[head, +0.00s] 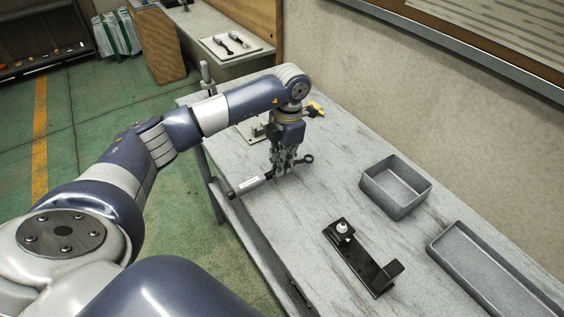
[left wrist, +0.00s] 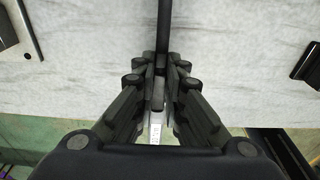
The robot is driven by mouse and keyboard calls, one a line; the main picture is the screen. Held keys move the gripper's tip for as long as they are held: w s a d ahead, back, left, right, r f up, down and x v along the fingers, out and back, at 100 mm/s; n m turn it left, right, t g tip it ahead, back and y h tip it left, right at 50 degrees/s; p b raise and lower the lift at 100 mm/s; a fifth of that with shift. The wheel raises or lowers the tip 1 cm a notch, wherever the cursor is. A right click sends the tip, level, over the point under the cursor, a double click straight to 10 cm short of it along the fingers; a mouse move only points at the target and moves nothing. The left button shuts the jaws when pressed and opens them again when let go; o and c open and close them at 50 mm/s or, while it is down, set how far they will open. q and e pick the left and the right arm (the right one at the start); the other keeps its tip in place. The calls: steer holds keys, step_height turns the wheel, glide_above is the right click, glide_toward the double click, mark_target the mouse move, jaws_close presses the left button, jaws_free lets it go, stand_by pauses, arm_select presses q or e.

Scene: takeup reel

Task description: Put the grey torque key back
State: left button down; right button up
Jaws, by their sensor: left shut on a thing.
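The torque key (head: 249,185) has a pale grey handle with dark ends and a dark shaft ending in a ring head. It lies across my left gripper (head: 282,170), which is shut on it near its middle, with the ring to the right and the handle to the lower left. I cannot tell whether the key touches the bench. In the left wrist view the dark shaft (left wrist: 163,28) runs up from between the fingers (left wrist: 160,92), and part of the pale handle shows below them. My right gripper is out of view.
On the bench (head: 290,225) stand a black bracket (head: 366,262) with a white-topped post, a square grey bin (head: 395,188) and a long grey tray (head: 490,268). A yellow-and-black item (head: 316,108) is behind my gripper. Bench between gripper and bracket is clear.

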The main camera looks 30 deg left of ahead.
arm_select(q)
steer(key=shift+f, duration=0.1)
steer(key=shift+f+b, duration=0.6)
steer(key=shift+f, duration=0.15)
steer(key=shift+f, duration=0.1)
steer(key=c, duration=1.6)
jaws_free()
steer(key=o, duration=0.5)
